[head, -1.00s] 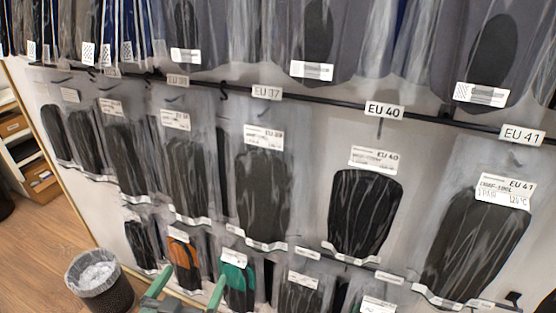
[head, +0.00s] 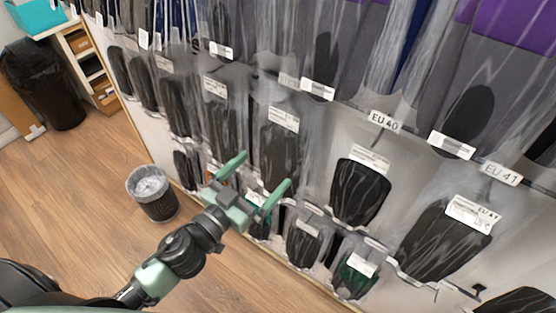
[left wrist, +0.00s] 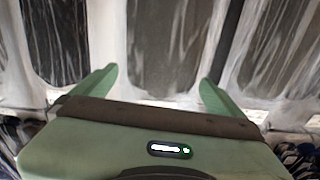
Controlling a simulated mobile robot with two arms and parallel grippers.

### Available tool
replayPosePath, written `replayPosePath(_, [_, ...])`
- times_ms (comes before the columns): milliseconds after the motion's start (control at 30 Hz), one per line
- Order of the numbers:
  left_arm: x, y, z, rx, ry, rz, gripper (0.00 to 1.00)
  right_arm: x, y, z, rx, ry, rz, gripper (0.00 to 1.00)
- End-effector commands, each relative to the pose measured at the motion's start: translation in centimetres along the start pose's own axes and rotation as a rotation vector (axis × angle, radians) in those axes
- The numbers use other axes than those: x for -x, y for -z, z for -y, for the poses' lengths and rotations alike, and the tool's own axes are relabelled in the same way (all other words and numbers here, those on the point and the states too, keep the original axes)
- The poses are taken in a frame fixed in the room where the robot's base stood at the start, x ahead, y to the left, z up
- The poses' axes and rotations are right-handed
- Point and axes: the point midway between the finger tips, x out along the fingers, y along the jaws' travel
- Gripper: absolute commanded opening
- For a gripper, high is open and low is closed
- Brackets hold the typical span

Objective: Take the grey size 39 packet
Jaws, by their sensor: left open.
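The grey size 39 packet (head: 280,140) hangs in the middle row of the wall in the head view, left of the EU 40 packet. It is a clear bag with a dark grey insole and a white label at its top, now too blurred to read. My left gripper (head: 260,172) is open and empty in front of its lower part, hiding some of it. In the left wrist view the open fingers (left wrist: 157,82) point at a dark packet (left wrist: 165,45) framed between them. I cannot tell if they touch it. My right gripper is not in view.
Packets hang close on both sides: the EU 40 packet (head: 359,192) on the right, another dark packet (head: 219,120) on the left. A lower row includes a green insole packet (head: 353,272). A waste bin (head: 155,195) stands on the wooden floor, left of my arm.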

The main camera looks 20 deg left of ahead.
Motion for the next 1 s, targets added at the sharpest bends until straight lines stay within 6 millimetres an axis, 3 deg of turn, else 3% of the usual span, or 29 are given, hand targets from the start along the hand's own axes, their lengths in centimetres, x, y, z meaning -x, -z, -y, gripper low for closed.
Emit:
replayPosePath(300, [-4.2, -0.1, 0.7, -0.001, 0.002, -0.002, 1.00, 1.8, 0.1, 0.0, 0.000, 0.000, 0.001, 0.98])
replayPosePath(633, [-5.0, -0.4, 0.6, 0.001, 0.001, 0.001, 1.00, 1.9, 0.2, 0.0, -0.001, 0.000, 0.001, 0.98])
replayPosePath(667, [-5.0, -0.4, 0.6, 0.001, 0.002, 0.001, 0.97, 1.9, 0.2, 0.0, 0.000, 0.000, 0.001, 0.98])
replayPosePath(900, [-5.0, -0.3, 0.7, 0.001, 0.002, 0.000, 0.34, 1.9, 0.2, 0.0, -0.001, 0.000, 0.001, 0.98])
replayPosePath(1000, [-4.9, -0.3, 0.7, 0.001, 0.002, 0.000, 0.34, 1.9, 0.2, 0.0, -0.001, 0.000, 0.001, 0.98])
